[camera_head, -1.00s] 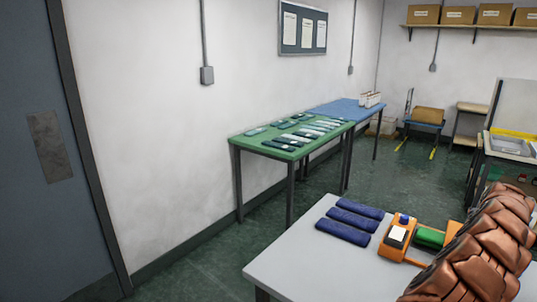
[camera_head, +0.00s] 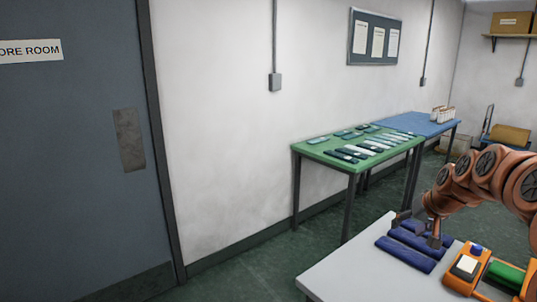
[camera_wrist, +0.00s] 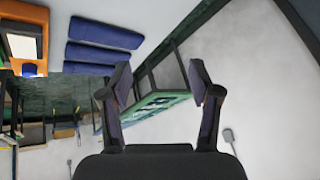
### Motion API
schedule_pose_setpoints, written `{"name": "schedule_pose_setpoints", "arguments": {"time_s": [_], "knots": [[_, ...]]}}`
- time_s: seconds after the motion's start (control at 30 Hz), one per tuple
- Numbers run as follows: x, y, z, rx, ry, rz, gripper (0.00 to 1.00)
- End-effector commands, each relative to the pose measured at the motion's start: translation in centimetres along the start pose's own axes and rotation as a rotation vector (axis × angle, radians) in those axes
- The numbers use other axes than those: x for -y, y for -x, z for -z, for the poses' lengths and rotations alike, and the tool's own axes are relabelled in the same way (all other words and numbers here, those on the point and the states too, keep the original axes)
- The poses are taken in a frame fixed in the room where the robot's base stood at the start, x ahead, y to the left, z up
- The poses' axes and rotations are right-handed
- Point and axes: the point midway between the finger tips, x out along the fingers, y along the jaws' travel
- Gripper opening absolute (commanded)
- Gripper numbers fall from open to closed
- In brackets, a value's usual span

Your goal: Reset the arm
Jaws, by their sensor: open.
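My gripper (camera_head: 420,230) is at the end of my copper-coloured arm, over the left part of the grey table (camera_head: 345,272) in the head view. In the wrist view my gripper (camera_wrist: 160,88) is open, with nothing between its two dark fingers. Several dark blue flat pieces (camera_head: 404,254) lie side by side on the grey table, below and beside the gripper. They also show in the wrist view (camera_wrist: 105,33). I cannot tell the exact height of the gripper above them.
An orange device (camera_head: 466,268) with a white top and a green block (camera_head: 506,273) sit on the grey table. A green table (camera_head: 330,158) with several flat items and a blue table (camera_head: 425,124) stand along the wall. A grey door (camera_head: 70,130) is at left.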

Motion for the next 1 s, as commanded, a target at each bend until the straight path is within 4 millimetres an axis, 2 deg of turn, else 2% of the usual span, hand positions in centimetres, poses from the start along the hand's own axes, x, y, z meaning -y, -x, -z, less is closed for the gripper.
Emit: {"name": "schedule_pose_setpoints", "arguments": {"time_s": [0.03, 0.2, 0.27, 0.4, 0.5, 0.67, 0.8, 1.0], "knots": [[2.3, 0.7, -1.7, 0.032, 0.032, 0.012, 0.62], [7.9, 2.5, -8.0, 0.146, 0.113, 0.033, 0.62], [9.3, 3.2, -10.3, 0.183, 0.138, 0.032, 0.62], [11.8, 4.9, -16.2, 0.280, 0.191, 0.020, 0.62], [12.8, 6.2, -20.5, 0.342, 0.221, -0.001, 0.62], [13.1, 8.3, -27.5, 0.449, 0.253, -0.045, 0.62], [12.3, 10.1, -33.5, 0.533, 0.265, -0.095, 0.62], [10.5, 12.4, -40.6, 0.633, 0.256, -0.163, 0.62]]}}
